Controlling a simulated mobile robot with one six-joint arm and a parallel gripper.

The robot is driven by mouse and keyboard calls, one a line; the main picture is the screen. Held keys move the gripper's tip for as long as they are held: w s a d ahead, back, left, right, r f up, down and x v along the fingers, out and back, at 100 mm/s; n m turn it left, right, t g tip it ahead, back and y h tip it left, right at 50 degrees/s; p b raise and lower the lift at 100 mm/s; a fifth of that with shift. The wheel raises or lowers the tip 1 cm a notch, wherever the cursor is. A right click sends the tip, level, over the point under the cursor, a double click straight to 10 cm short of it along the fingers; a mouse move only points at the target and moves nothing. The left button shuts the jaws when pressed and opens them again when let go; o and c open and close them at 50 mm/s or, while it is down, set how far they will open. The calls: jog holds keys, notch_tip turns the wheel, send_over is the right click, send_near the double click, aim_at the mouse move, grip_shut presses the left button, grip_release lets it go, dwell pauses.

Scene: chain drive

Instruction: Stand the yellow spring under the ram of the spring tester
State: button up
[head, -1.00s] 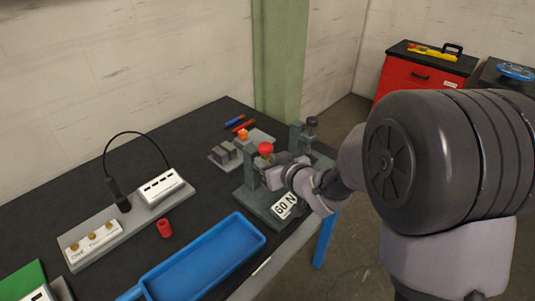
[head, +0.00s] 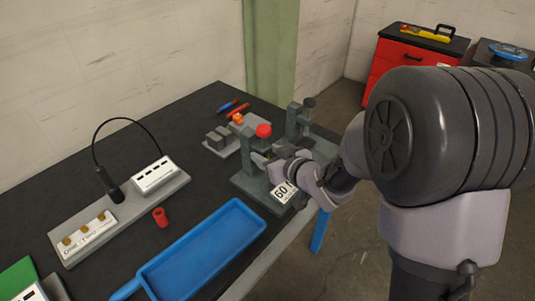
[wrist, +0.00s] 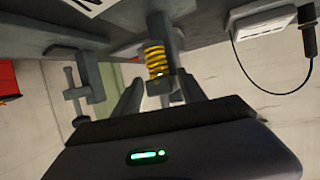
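The yellow spring (wrist: 155,58) shows in the wrist view, which is turned upside down. It stands roughly upright between the grey base of the spring tester (wrist: 205,25) and a grey ram-like piece (wrist: 158,86). I cannot tell whether it touches that piece. My gripper (wrist: 161,76) is open, with a dark finger on each side of the spring's ram end and gaps showing. In the head view the spring tester (head: 249,150) has a red knob and a 60 N label. My gripper (head: 265,165) is at its near right side and hides the spring there.
Behind the tester is a second grey device (head: 303,120). Left of it are grey blocks on a plate (head: 218,138). A blue tray (head: 205,245), a red cylinder (head: 160,217) and a labelled panel (head: 125,210) lie to the left. The bench edge is close to my arm.

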jog(key=shift+r+p, duration=0.35)
jog(key=shift+p, duration=0.05)
jog(key=s+d+r+m+h+p, duration=0.1)
jog(key=s+d+r+m+h, duration=0.3)
jog(key=s+d, duration=0.4)
jog(key=s+d+r+m+h+p, duration=0.25)
jog(key=s+d+r+h, duration=0.2)
jog(key=d+r, duration=0.4)
jog(key=s+a+m+g+y, duration=0.1)
jog(key=s+a+m+g, duration=0.1)
jog(key=s, duration=0.7)
jog(key=s+a+m+g+y, duration=0.2)
jog(key=s+g, duration=0.1)
jog(key=s, duration=0.6)
jog(key=shift+a+f+m+b, duration=0.15)
jog(key=shift+m+b, duration=0.2)
jog(key=shift+b, duration=0.1)
